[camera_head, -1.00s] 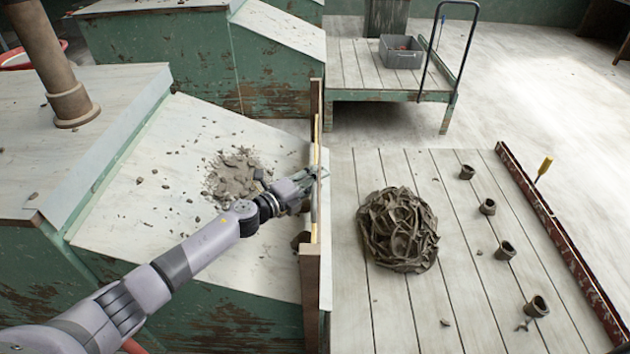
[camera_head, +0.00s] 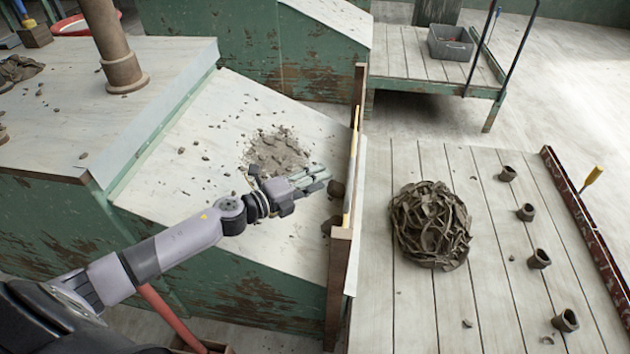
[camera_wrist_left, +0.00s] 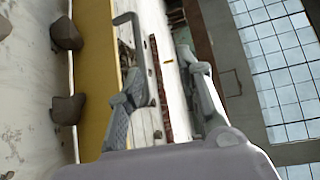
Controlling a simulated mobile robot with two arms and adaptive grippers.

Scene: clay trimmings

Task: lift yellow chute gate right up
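The yellow chute gate (camera_head: 351,178) shows as a narrow yellow strip between wooden posts at the right end of the sloping chute (camera_head: 190,150). In the left wrist view it is a long yellow band (camera_wrist_left: 95,65) with a dark bracket-like handle (camera_wrist_left: 126,18) beside it. My left gripper (camera_head: 322,178) is over the chute, just left of the gate. In the left wrist view its fingers (camera_wrist_left: 160,68) are spread, one overlapping the handle; contact cannot be told. My right gripper is not in view.
A clay pile (camera_head: 277,152) and scattered crumbs lie on the chute, with dark lumps (camera_head: 336,188) by the gate. A large clay heap (camera_head: 431,225) and several small clay cups (camera_head: 526,212) sit on the plank table right of it. A cart with a grey bin (camera_head: 450,43) stands behind.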

